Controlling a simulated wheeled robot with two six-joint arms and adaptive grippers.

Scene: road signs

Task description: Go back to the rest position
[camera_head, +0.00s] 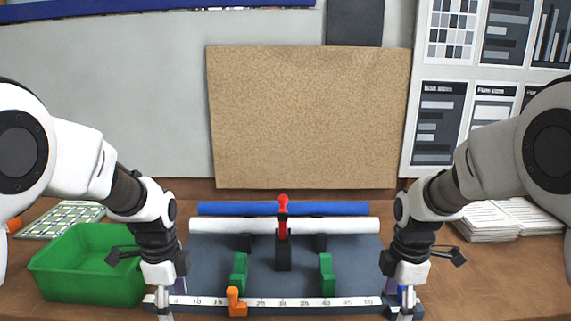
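My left gripper (166,292) points down at the left end of the ruler strip. My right gripper (404,292) points down at the strip's right end. The fingers of both are small and partly out of clear sight, so I cannot tell whether they are open or shut. No held object is clearly visible in either. Both arms are bent in a near mirror pose, one on each side of the dark fixture (304,277).
An orange piece (236,303) sits on the ruler strip (290,302). A green bin (90,275) stands left, paper stacks (490,225) right.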

